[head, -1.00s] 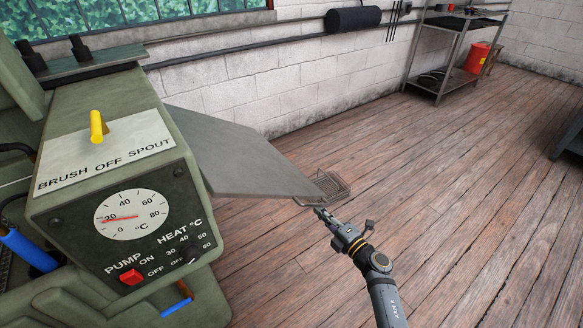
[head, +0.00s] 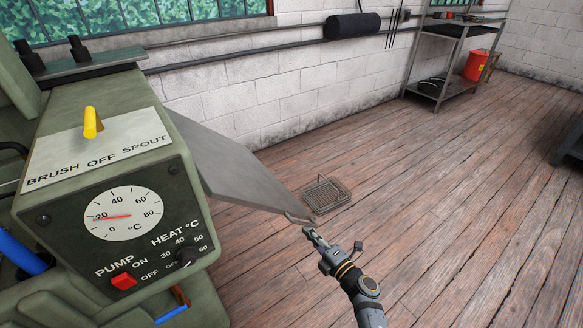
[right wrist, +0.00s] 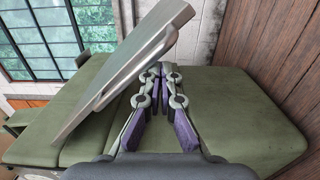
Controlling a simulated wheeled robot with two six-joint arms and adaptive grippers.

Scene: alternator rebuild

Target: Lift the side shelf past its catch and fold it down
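The side shelf (head: 235,165) is a flat grey plate joined to the right side of the green parts washer (head: 110,150). It slopes down to the right, away from the machine. A thin handle (head: 298,220) shows at its outer end. In the right wrist view, the fingertips (right wrist: 160,72) come together by the outer end of the tilted shelf (right wrist: 125,72). The catch is hidden under the shelf. My left gripper is not in view.
A wire basket (head: 326,194) lies on the wooden floor just beyond the shelf's end. A metal rack (head: 440,88) and a red bin (head: 477,65) stand at the far wall. The floor right of my right arm is clear.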

